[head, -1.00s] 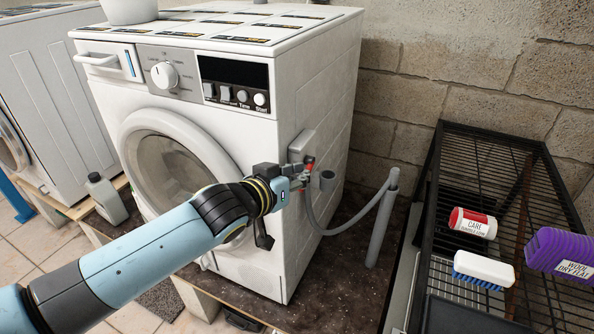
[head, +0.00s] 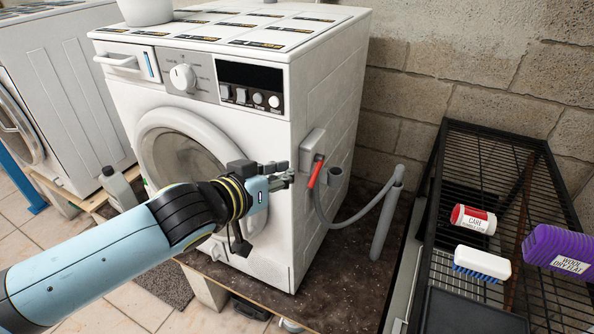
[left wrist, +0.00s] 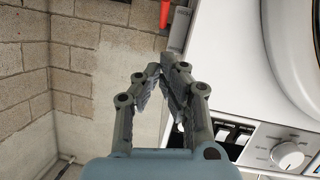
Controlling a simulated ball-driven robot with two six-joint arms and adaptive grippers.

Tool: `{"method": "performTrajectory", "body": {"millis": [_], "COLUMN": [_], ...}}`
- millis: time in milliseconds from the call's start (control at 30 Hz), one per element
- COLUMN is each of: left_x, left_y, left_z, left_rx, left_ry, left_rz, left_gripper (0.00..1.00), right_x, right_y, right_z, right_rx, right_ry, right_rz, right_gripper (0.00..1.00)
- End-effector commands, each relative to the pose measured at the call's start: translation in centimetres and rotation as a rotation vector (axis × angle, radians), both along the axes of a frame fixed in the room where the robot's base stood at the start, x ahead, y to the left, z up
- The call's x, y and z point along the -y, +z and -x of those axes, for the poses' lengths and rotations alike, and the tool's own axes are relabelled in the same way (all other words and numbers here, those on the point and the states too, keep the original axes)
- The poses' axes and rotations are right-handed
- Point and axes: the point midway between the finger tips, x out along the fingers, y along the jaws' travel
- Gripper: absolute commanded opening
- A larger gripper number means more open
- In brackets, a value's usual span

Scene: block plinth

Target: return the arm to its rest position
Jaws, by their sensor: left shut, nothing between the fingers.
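My left arm comes in from the lower left in the head view. Its gripper (head: 288,178) is shut and empty, in front of the white washing machine (head: 235,150) near its right front edge. A red lever (head: 317,171) sits on a pale grey box (head: 312,145) on the machine's right side, just right of the fingertips and apart from them. The left wrist view shows the closed fingers (left wrist: 160,72) up close, with a red piece (left wrist: 164,14) beyond the tips. My right gripper is not in view.
A black wire rack (head: 480,150) at the right holds a red-and-white can (head: 473,220), a brush (head: 482,263) and a purple pack (head: 560,250). A grey hose (head: 345,222) and upright pipe (head: 383,225) stand beside the machine. A bottle (head: 118,188) stands left of it.

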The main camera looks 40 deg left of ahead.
Motion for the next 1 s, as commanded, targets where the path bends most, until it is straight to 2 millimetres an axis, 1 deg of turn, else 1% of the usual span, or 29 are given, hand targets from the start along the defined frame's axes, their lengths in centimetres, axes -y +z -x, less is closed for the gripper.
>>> {"method": "performTrajectory", "body": {"millis": [33, 100, 200, 267, 367, 533, 600, 667, 700, 767, 800, 867, 900, 967, 1000], "left_x": [0.1, 0.2, 0.3, 0.3, 0.3, 0.3, 0.3, 0.5, 0.3, -0.2, -0.5, -1.0, -1.2, -1.5, -1.6], "left_y": [-0.1, 0.3, 0.6, 0.8, 0.9, 0.9, 0.4, -0.4, -2.5, -6.7, -9.8, -14.8, -18.2, -23.1, -26.3], "left_z": [1.0, 2.0, 2.9, 3.2, 3.3, 3.3, 3.0, 2.5, 2.2, 2.2, 2.5, 3.1, 3.7, 4.9, 5.9], "left_rx": [-0.002, -0.001, 0.000, 0.000, 0.001, 0.002, 0.009, 0.022, 0.009, -0.035, -0.074, -0.139, -0.186, -0.257, -0.308], "left_ry": [-0.002, -0.002, -0.001, 0.000, 0.000, 0.000, 0.001, 0.005, 0.015, 0.037, 0.052, 0.069, 0.079, 0.088, 0.091], "left_rz": [-0.001, -0.001, -0.002, 0.000, 0.001, 0.001, 0.002, 0.008, 0.013, 0.027, 0.037, 0.044, 0.044, 0.043, 0.037], "left_gripper": [0.00, 0.00, 0.00, 0.00, 0.00, 0.00, 0.00, 0.00, 0.00, 0.00, 0.00, 0.00, 0.00, 0.00, 0.00], "right_x": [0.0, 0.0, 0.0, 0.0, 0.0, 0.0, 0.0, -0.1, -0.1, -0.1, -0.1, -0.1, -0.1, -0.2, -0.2], "right_y": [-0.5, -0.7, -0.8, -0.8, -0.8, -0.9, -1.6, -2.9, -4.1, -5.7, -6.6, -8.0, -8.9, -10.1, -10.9], "right_z": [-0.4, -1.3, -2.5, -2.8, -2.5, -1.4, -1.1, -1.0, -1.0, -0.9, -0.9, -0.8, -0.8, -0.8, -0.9], "right_rx": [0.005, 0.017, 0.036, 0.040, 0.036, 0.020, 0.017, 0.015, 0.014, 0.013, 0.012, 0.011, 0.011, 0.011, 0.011], "right_ry": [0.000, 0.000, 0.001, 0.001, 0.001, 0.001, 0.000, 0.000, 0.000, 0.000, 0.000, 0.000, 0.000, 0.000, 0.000], "right_rz": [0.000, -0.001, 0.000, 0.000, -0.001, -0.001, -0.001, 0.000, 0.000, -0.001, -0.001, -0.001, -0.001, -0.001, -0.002], "right_gripper": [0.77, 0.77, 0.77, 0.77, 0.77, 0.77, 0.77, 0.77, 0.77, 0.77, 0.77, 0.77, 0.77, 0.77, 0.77]}}
